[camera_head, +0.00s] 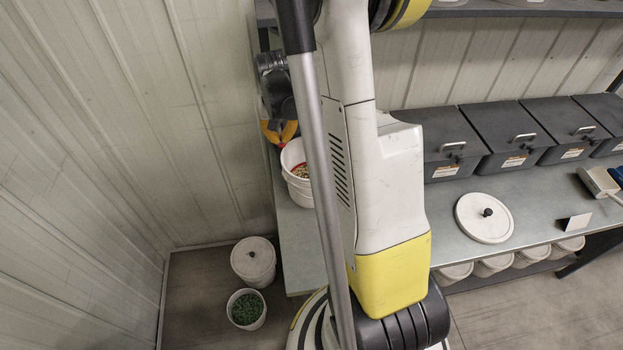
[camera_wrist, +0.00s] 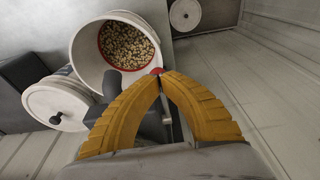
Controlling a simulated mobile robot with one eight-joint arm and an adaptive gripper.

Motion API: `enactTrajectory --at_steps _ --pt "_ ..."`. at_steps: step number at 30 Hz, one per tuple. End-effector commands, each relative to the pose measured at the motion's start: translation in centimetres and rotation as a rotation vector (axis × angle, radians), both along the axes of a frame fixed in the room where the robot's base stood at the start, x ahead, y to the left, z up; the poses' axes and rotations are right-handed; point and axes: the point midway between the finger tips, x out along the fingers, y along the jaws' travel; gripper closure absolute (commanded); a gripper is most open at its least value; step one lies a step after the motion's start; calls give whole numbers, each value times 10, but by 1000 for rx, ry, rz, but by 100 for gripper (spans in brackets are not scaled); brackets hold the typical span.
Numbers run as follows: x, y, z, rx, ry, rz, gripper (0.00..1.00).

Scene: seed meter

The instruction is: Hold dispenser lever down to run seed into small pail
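The small white pail (camera_head: 291,186) stands on the grey bench by the wall, partly behind my arm. In the wrist view the pail (camera_wrist: 88,62) shows pale, speckled seed (camera_wrist: 127,46) inside a red ring. My gripper (camera_wrist: 161,78) has its orange fingers curved together, tips about meeting beside the pail's rim. A red knob (camera_wrist: 157,71), seemingly the lever's end, shows right at the tips; whether they touch it I cannot tell. A dark grey part (camera_wrist: 124,92), perhaps the dispenser, is partly hidden behind the left finger. In the head view my gripper (camera_head: 281,138) is just above the pail.
A lidded white bucket (camera_head: 253,262) and a bucket of green contents (camera_head: 247,309) stand on the floor at left. Grey lidded bins (camera_head: 453,145) line the bench's back. A white lid (camera_head: 484,218) lies on the bench. The corrugated wall (camera_head: 130,120) is close at left.

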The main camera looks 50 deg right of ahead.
Motion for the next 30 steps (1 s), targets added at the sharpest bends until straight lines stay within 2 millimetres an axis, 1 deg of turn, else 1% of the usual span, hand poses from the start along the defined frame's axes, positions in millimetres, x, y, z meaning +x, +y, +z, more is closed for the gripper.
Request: enactTrajectory --at_steps 1,20,23,26,30 --pt "0 0 -5 0 0 0 100" --pt "0 0 -36 0 0 0 100" --pt "0 0 -31 0 0 0 100" --pt "0 0 -22 0 -1 0 100" --pt "0 0 1 -1 -1 0 100"
